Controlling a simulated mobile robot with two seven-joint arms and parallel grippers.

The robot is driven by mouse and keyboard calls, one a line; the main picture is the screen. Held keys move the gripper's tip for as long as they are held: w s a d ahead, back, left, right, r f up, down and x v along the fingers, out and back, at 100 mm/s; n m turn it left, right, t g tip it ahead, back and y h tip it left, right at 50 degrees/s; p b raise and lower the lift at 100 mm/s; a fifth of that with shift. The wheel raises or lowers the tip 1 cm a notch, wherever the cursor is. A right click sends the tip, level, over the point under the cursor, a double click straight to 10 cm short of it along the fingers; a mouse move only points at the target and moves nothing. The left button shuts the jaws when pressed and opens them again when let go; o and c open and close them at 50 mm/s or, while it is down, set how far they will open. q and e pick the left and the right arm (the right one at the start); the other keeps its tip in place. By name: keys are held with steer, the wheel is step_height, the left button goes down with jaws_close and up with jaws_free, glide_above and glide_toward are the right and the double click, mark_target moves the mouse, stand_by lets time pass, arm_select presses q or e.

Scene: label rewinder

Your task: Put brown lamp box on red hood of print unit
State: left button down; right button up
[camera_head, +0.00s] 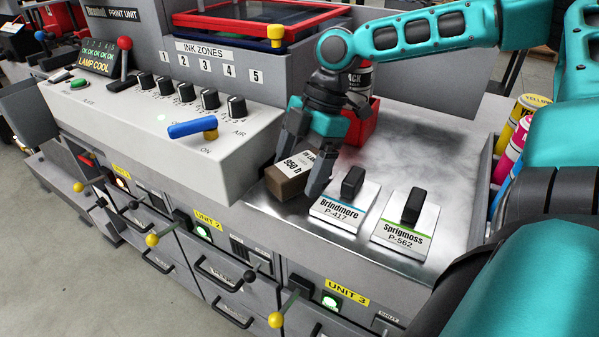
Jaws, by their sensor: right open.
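The brown lamp box (287,188) lies on the shiny metal top of the print unit, with a white label on its upper face reading "950 h". My right gripper (299,174) is over it, pointing down, with its open fingers on either side of the box. The fingers hide part of the box and label; I cannot tell whether they touch it. The red hood (235,39) is at the top of the view, behind the ink zone panel, with a dark panel in its red frame and a yellow knob at its right corner. My left gripper is not in view.
Two plates with black handles, Brindmere (345,203) and Sprigmoss (406,227), stand right of the box. A red holder (361,125) with a dark bottle is behind the gripper. A blue lever (192,128) and black knobs are left. Ink tubes (508,150) stand at right.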

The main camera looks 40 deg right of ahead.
mark_target(299, 163)
steer(key=shift+f, duration=0.2)
stand_by(0.3)
steer(key=c, duration=1.4)
steer(key=shift+r, duration=0.1)
steer(key=shift+r, duration=0.25)
step_height(299, 163, up, 20)
steer(key=p, duration=0.3)
